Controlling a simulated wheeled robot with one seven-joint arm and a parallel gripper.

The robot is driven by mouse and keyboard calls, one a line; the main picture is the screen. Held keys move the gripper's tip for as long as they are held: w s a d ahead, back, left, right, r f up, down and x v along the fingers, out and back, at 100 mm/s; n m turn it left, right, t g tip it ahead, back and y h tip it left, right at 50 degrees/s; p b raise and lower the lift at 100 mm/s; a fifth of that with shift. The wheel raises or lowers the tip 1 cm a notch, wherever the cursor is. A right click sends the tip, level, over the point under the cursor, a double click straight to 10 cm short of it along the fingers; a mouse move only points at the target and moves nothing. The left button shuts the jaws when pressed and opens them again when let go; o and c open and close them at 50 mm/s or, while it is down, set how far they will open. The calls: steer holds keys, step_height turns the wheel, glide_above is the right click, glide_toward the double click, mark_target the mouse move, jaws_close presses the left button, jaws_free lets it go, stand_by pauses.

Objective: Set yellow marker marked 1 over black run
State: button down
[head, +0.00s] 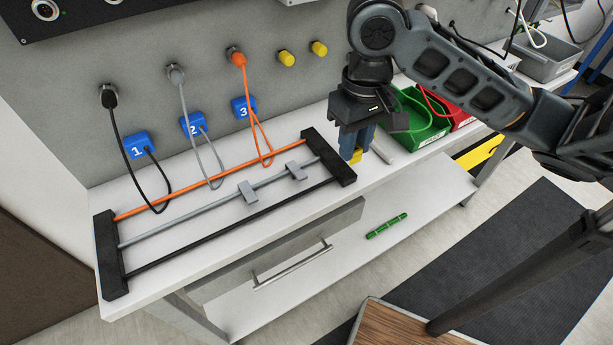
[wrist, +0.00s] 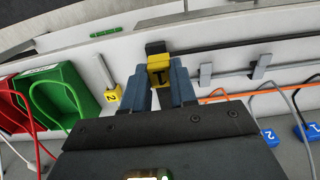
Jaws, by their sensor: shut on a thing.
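My gripper (head: 356,146) is shut on the yellow marker marked 1 (wrist: 160,73). In the head view a bit of this marker (head: 356,157) shows below the fingers, close to the rack's right black end block (head: 328,156). I cannot tell whether they touch. The black run (head: 230,222) is the front rod of the rack, nearest the table's front edge. In the wrist view this black rod (wrist: 250,41) stretches right from beyond the marker. A second yellow marker, marked 2 (wrist: 113,95), stands left of my gripper in the wrist view.
Behind the black run lie the grey rod (head: 212,215) with two grey clips (head: 249,193) and the orange rod (head: 180,200). Blue tags (head: 137,145) and cables hang behind. Green (head: 425,125) and red (head: 460,119) bins stand right of my gripper. A green stick (head: 386,226) lies on the lower shelf.

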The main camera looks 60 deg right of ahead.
glide_above(314, 189)
steer(key=f, duration=0.4)
steer(key=shift+w+d+f, duration=0.1)
steer(key=shift+w+f, duration=0.1)
steer(key=shift+f, duration=0.1)
step_height(314, 189, down, 4)
steer(key=shift+r, duration=0.15)
steer(key=shift+s+f, duration=0.15)
steer(key=shift+f, duration=0.65)
steer(key=c, duration=0.9)
jaws_free()
step_height(314, 189, up, 12)
steer(key=shift+r, duration=0.75)
